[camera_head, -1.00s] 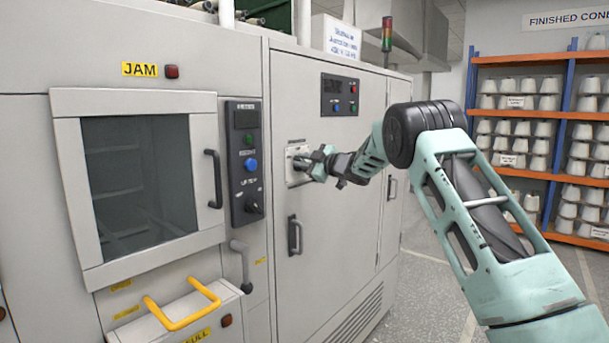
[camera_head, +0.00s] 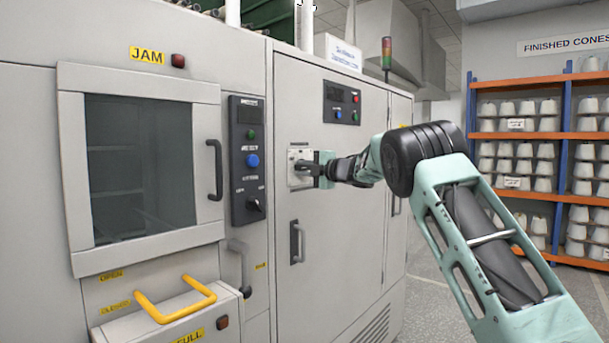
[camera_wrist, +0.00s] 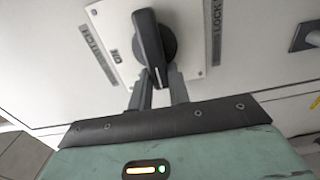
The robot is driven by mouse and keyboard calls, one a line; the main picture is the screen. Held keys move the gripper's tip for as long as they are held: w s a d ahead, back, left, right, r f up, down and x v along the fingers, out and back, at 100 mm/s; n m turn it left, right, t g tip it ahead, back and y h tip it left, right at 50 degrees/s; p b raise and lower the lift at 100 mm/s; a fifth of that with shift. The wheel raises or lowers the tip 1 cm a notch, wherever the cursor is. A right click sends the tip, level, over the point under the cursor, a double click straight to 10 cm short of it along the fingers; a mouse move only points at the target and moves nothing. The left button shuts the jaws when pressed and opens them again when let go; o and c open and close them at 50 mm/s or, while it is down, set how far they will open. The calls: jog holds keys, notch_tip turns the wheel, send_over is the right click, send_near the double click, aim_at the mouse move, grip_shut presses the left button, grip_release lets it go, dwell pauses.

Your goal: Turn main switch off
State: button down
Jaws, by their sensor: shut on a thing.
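The main switch (camera_wrist: 153,45) is a black rotary handle on a round black base, set on a pale plate (camera_wrist: 205,60) in the wrist view. In the head view the plate (camera_head: 294,156) is on the grey cabinet door, and my gripper largely hides the handle. My gripper (camera_wrist: 160,85) is shut on the handle's near end, with one finger on each side. It also shows in the head view (camera_head: 308,168). In the wrist view the handle stands nearly upright, its top leaning slightly left. Lettering on the plate is only partly readable.
A door handle (camera_head: 297,242) is below the switch plate, and a small display panel (camera_head: 341,102) is above it. A black control panel (camera_head: 247,160) and a windowed door (camera_head: 140,170) are to the left. Shelves of cones (camera_head: 540,137) stand at the far right.

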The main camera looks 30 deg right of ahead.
jog(key=shift+f, duration=0.1)
dwell(0.3)
jog(key=c, duration=1.3)
grip_release()
jog(key=b+v, duration=0.3)
jog(key=v, duration=1.4)
jog(key=shift+s+b, duration=0.2)
jog(key=shift+b, duration=0.2)
